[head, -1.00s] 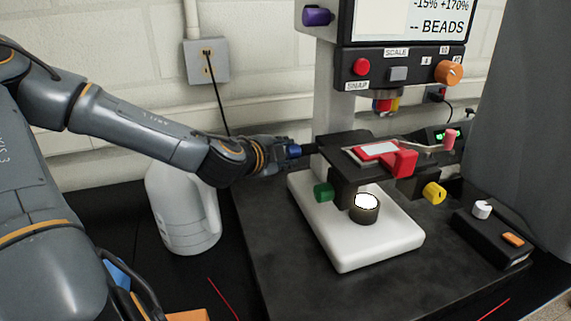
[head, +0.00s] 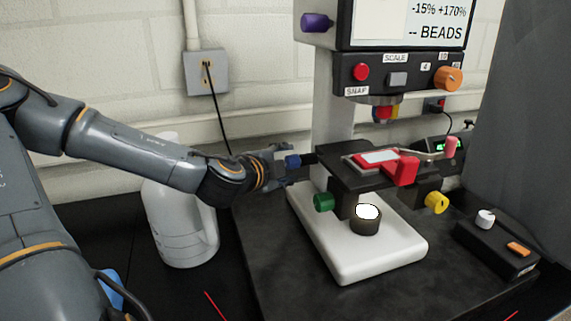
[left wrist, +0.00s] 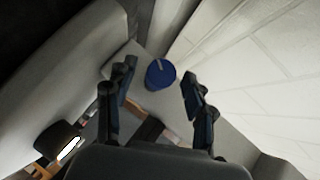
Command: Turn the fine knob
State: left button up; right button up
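A blue knob (head: 292,161) with a pale line on its face sits at the left of the microscope (head: 335,120), by its column. It also shows in the left wrist view (left wrist: 160,75). No label on it can be read, so I cannot tell from markings that it is the fine knob. My left gripper (head: 279,165) is right beside it. In the left wrist view, my left gripper's fingers (left wrist: 158,72) are open, one on each side of the knob, with gaps to both. My right gripper is not in view.
The microscope stage (head: 345,158) holds a red slide holder (head: 405,170). A green knob (head: 323,202), a yellow knob (head: 437,202) and a purple knob (head: 317,22) are nearby. A white jug (head: 180,220) stands below my left forearm. A control box (head: 495,245) stands at right.

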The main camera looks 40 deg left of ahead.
pick_arm(q)
notch_tip(320, 180, up, 10)
dwell(0.6)
